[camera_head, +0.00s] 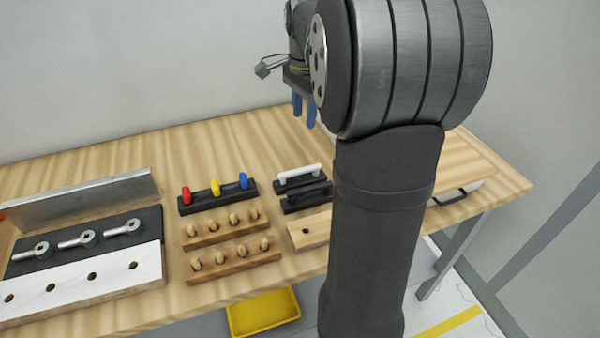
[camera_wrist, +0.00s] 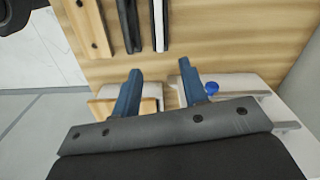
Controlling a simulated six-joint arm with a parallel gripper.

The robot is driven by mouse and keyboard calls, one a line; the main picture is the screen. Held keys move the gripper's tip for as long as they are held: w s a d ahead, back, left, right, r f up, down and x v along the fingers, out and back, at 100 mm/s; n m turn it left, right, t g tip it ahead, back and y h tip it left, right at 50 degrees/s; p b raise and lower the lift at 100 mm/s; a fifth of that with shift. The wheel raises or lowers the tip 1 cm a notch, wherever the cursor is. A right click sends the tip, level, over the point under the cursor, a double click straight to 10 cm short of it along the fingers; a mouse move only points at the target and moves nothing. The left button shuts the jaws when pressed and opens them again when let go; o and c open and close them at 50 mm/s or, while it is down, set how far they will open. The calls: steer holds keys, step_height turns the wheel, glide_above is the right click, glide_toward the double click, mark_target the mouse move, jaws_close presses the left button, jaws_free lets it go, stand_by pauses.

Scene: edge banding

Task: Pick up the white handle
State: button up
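The white handle (camera_head: 299,175) is a slim bar lying along a black holder on the wooden table in the head view. In the wrist view it shows as a pale strip (camera_wrist: 159,22) at the top, next to black strips. My gripper (camera_head: 304,112) has blue fingers pointing down and is above the table, behind the holder and apart from the handle. In the wrist view the two fingers (camera_wrist: 159,67) are spread with nothing between their tips. My arm hides part of the table to the right of the handle.
A black holder (camera_head: 306,198) sits just in front of the handle. A rack with red, yellow and blue pieces (camera_head: 218,194) is to its left, beside wooden peg racks (camera_head: 222,229). A wooden block with holes (camera_head: 312,231) lies in front. Table behind the racks is clear.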

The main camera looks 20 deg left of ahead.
steer(key=f+m, duration=0.1)
steer(key=m, duration=0.1)
glide_toward(301, 169)
steer(key=f, duration=0.5)
steer(key=shift+w+d+f, duration=0.2)
steer(key=shift+w+d, duration=0.05)
steer(key=shift+w, duration=0.15)
steer(key=shift+s+a+f, duration=0.15)
steer(key=shift+f, duration=1.15)
steer(key=shift+s+a+f, duration=0.1)
steer(key=shift+s+f, duration=0.05)
steer(key=shift+f, duration=1.15)
jaws_close()
